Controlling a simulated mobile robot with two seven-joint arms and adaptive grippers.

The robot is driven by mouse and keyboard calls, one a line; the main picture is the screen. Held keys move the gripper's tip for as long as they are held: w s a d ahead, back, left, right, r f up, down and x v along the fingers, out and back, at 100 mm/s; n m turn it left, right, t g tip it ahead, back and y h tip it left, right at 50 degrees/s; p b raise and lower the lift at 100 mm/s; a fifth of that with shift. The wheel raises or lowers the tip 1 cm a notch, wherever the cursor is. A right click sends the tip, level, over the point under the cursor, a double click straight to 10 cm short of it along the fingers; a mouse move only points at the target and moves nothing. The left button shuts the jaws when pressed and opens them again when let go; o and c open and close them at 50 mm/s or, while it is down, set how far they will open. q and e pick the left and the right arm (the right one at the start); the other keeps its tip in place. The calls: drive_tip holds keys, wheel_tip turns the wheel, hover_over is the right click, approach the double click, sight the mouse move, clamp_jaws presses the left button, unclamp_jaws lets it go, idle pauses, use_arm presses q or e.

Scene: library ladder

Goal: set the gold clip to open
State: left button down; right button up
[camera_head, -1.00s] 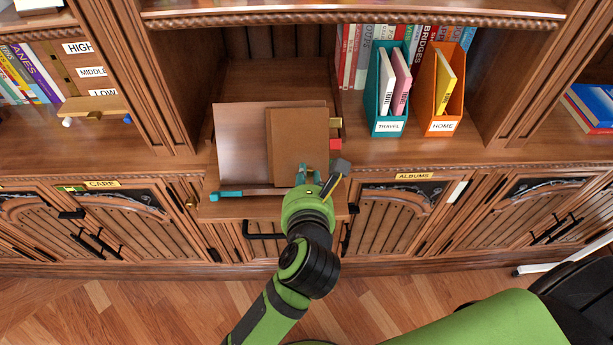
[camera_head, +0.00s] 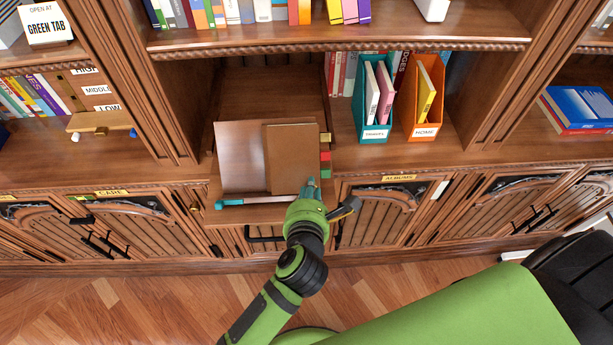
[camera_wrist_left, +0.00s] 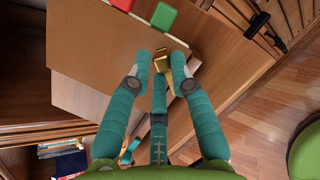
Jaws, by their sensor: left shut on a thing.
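A brown album (camera_head: 293,160) lies on a pull-out shelf in the open cabinet bay, with gold (camera_head: 325,138), red (camera_head: 325,156) and green (camera_head: 325,170) tabs along its right edge. My left gripper (camera_head: 312,184) is at the album's near right corner. In the left wrist view, the gold clip (camera_wrist_left: 178,66) sits at the album's edge between the teal fingertips of my left gripper (camera_wrist_left: 160,62), which is shut on it. The fingers hide part of the clip. The red (camera_wrist_left: 122,4) and green (camera_wrist_left: 164,16) tabs also show there. My right gripper is out of view.
A teal TRAVEL box (camera_head: 374,134) and an orange HOME box (camera_head: 424,131) stand to the right. Cabinet doors with black handles lie below. The wooden floor (camera_head: 130,305) is open at lower left.

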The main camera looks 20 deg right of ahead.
use_arm(q)
drive_tip(key=m+p, duration=0.4)
drive_tip(key=p, duration=0.1)
drive_tip(key=s+m+g+p, duration=0.1)
drive_tip(key=m+p, duration=0.1)
drive_tip(key=shift+d+f+h, duration=0.2)
drive_tip(key=shift+d+h, duration=0.2)
drive_tip(key=shift+f+m+p, duration=0.2)
drive_tip(key=shift+m+p, duration=0.25)
drive_tip(key=shift+m, duration=0.05)
drive_tip(key=shift+s+d+f+m+g+p, duration=0.1)
drive_tip(key=shift+s+f+m+g+p, duration=0.15)
drive_tip(key=shift+m, duration=0.55)
drive_tip(key=shift+s+f+m+g, duration=0.15)
drive_tip(key=shift+f+m, duration=0.1)
drive_tip(key=shift+m, duration=0.35)
drive_tip(key=shift+s+f+m+g, duration=0.1)
drive_tip(key=shift+f+m, duration=0.1)
drive_tip(key=shift+m, duration=0.4)
drive_tip(key=shift+f, duration=0.1)
drive_tip(key=shift+m, duration=0.3)
drive_tip(key=shift+s+f, duration=0.25)
